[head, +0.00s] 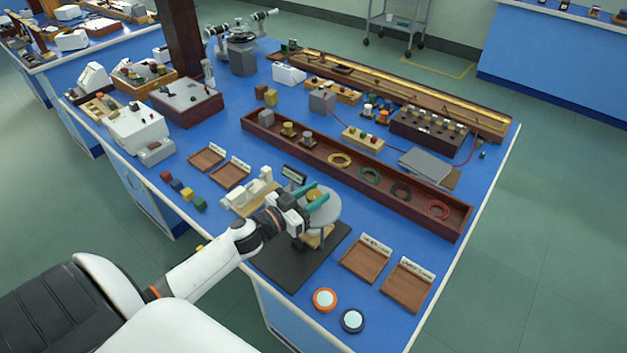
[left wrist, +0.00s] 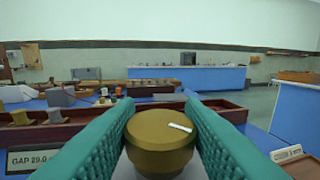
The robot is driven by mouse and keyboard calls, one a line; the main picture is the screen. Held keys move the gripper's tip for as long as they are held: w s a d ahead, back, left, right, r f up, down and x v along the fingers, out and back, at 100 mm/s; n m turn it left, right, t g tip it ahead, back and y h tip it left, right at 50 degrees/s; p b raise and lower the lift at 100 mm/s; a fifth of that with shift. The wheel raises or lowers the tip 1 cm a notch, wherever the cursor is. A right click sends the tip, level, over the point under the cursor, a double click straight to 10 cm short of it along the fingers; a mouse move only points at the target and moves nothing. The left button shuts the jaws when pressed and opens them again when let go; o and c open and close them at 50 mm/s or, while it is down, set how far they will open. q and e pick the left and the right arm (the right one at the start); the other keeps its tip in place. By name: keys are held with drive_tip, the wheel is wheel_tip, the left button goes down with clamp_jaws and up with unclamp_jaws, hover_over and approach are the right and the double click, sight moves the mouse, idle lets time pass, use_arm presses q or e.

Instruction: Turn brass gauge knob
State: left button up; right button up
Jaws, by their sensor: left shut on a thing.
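The brass gauge knob (left wrist: 160,138) is a round, gold-brown cap with a short white mark on its top, seen close in the left wrist view. In the head view the knob (head: 313,194) shows only partly between the teal fingers, above a pale round gauge dial. My left gripper (head: 316,200) has its two teal ridged fingers on either side of the knob, shut on it; the fingers also show in the left wrist view (left wrist: 160,130). A small sign reading "GAP 29.0" (left wrist: 32,159) stands at the lower left of the wrist view. My right gripper is not in view.
A long dark red wooden tray (head: 455,226) with several coloured rings lies behind the gauge. Two empty wooden trays (head: 366,262) with labels are to the right. Two round discs (head: 325,299) lie near the front edge. Coloured blocks (head: 188,194) are to the left.

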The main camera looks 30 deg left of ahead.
use_arm(q)
drive_tip(key=n+y, duration=0.2)
drive_tip(key=y, duration=0.1)
drive_tip(key=shift+d+t, duration=0.1)
drive_tip(key=shift+t, duration=0.2)
drive_tip(key=shift+n+y, duration=0.6)
drive_tip(key=shift+y, duration=0.2)
drive_tip(key=shift+f+n+y, duration=0.15)
drive_tip(key=shift+n+y, duration=0.55)
drive_tip(key=shift+y, duration=0.4)
drive_tip(key=shift+n+y+b, duration=0.9)
drive_tip(key=shift+n+y, duration=0.1)
drive_tip(key=shift+y, duration=0.6)
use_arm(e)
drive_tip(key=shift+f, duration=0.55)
use_arm(q)
drive_tip(key=shift+g+y, duration=0.3)
drive_tip(key=shift+g, duration=0.1)
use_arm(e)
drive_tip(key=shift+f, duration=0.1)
use_arm(q)
drive_tip(key=shift+r, duration=0.2)
drive_tip(key=o, duration=1)
drive_tip(key=shift+c, duration=0.2)
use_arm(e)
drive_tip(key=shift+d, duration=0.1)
